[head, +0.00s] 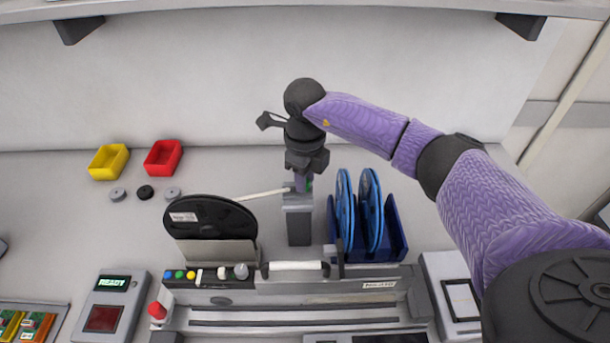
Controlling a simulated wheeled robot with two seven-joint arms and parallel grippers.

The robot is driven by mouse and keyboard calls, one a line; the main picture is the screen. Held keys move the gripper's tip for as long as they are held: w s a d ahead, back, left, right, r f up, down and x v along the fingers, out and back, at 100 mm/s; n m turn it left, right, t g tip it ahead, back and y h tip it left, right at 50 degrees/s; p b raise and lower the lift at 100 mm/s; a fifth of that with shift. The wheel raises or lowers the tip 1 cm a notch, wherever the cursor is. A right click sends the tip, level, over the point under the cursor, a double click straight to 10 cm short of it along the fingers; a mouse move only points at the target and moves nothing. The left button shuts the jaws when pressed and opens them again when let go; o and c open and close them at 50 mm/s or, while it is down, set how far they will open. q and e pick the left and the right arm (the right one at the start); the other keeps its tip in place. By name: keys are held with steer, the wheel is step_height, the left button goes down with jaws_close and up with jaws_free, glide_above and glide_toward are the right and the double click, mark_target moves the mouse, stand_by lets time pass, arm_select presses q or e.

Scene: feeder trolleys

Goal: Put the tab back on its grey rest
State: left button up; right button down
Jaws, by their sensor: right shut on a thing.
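My right gripper (304,184) points down over the grey rest (299,228), an upright grey block in the middle of the trolley. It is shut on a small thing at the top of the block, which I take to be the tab. The fingers hide most of it, and a bit of green shows beside them. A pale strip (262,194) runs from the black reel (210,217) on the left to the fingertips. I cannot tell whether the tab touches the rest. My left gripper is out of view.
A blue rack (394,240) with blue reels (371,210) stands close right of the rest. A white-handled bar (296,266) and a row of buttons (191,275) are in front. Yellow (108,162) and red (163,158) bins stand at back left. A shelf edge crosses the top.

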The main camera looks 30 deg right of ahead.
steer(key=shift+f+b, duration=0.3)
steer(key=shift+f, duration=0.15)
steer(key=shift+c, duration=2.2)
jaws_free()
steer(key=shift+r, duration=0.15)
step_height(320, 180, up, 10)
steer(key=shift+f+p, duration=0.15)
steer(key=shift+p, duration=0.4)
